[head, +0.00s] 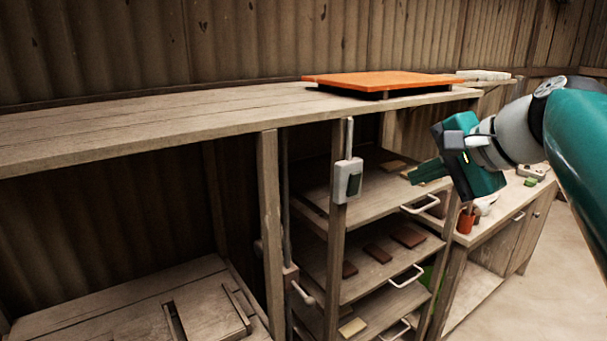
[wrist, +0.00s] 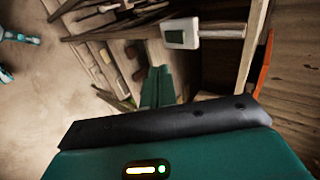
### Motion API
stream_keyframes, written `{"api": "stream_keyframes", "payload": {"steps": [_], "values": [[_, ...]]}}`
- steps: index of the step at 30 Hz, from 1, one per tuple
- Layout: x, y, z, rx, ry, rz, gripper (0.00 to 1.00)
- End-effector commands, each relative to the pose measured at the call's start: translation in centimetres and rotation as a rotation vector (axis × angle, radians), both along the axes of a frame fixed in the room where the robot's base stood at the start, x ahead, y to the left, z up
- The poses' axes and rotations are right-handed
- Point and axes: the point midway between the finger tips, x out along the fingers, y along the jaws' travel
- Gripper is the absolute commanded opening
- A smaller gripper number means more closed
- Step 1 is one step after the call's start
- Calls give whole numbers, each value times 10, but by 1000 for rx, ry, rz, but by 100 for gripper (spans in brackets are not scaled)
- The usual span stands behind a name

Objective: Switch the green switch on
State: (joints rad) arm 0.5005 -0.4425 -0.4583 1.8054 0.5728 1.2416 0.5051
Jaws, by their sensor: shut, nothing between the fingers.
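The switch (head: 347,180) is a pale box with a dark greenish face, fixed to an upright wooden post below the long shelf. In the wrist view the switch (wrist: 182,33) shows as a white box with a green-grey face, beyond and slightly right of my fingertips. Whether it is on or off cannot be told. My gripper (head: 414,176) is teal, shut and empty, its fingers pointing left toward the post. It is apart from the switch, to its right in the head view. In the wrist view my gripper's fingers (wrist: 158,72) lie side by side.
An orange board (head: 380,80) lies on the long wooden shelf (head: 130,120) above. A lever (head: 302,293) is left of the post. A side bench (head: 490,222) holds small pots. Open floor is at right.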

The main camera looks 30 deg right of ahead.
Motion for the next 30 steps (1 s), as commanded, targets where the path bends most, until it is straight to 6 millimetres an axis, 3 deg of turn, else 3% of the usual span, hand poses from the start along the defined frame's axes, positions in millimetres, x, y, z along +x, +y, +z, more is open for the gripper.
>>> {"api": "stream_keyframes", "payload": {"steps": [17, 30], "values": [[0, -3, -1, 7, -4, -17, 0], [62, -2, -49, 8, -2, -13, 0]]}}
